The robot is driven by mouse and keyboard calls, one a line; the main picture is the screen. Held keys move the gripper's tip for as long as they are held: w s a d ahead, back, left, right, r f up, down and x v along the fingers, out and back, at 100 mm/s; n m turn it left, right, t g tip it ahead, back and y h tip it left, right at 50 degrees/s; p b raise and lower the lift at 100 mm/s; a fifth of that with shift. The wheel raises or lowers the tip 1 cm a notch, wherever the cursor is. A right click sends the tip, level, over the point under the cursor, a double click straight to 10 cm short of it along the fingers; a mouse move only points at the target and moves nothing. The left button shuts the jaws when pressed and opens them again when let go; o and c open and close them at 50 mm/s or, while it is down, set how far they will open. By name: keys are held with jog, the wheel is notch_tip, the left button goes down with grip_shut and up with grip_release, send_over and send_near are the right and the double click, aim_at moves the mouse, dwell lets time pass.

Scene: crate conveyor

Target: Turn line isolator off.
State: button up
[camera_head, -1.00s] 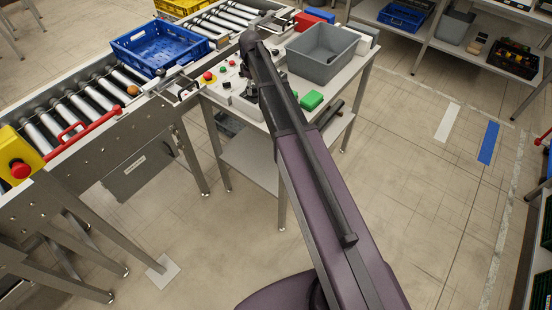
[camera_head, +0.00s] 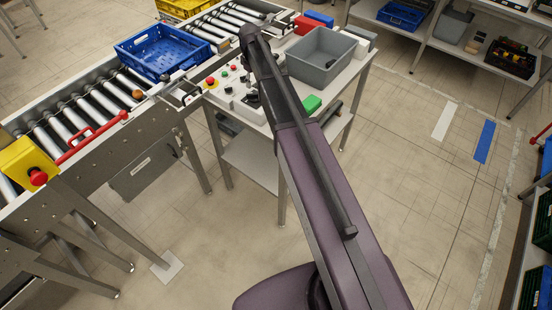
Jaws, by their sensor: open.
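A light control panel (camera_head: 225,88) with a red mushroom button (camera_head: 210,81) on yellow and several small red, green and dark controls sits on the left part of the work table. I cannot single out the line isolator among them; part of the panel is behind my arm. My gripper (camera_head: 251,97) is a small dark shape over the panel, mostly hidden by my arm. It is open, and I cannot tell whether it touches any control.

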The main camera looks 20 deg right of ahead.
jog(key=shift+r+p, duration=3.7)
jog(key=shift+r, duration=0.3)
jog(key=s+f+m+b, duration=0.3)
jog(key=s+f+b, duration=0.7)
jog(key=s, duration=0.4)
jog(key=s+f+m+b, duration=0.4)
jog(key=s+f+b, duration=0.7)
jog(key=s, duration=0.4)
jog(key=shift+f, duration=0.25)
jog(key=shift+s, duration=0.15)
notch_tip(320, 180, up, 21)
jog(key=m+p, duration=2)
jog(key=p, duration=0.1)
send_over(255, 93)
jog(key=shift+a, duration=0.1)
jog(key=shift+f+b, duration=0.15)
jog(key=shift+b, duration=0.25)
